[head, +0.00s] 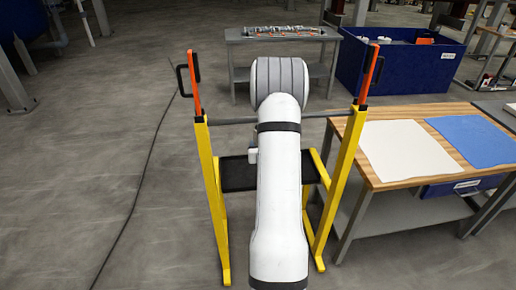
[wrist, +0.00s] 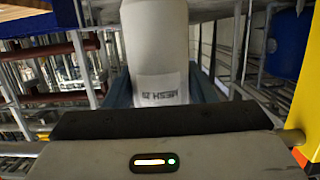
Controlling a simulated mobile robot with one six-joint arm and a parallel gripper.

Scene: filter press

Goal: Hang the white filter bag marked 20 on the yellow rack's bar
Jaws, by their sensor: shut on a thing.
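The white filter bag (wrist: 157,50) shows in the wrist view, with a dark printed label that appears upside down and seems to read MESH 20. My gripper (wrist: 162,92) is shut on the bag, with a blue-grey finger on either side. The yellow rack (head: 209,190) stands in the middle of the head view. Its grey bar (head: 232,120) spans the two posts, and my arm crosses over its middle. The bar's end (wrist: 292,137) also shows in the wrist view, beside a yellow post. In the head view my arm hides the gripper and bag.
A wooden table (head: 377,182) with a white sheet (head: 405,150) and a blue sheet (head: 478,140) stands close right of the rack. A grey bench (head: 237,37) and a blue bin (head: 395,88) stand behind. A cable (head: 140,185) crosses the clear floor at left.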

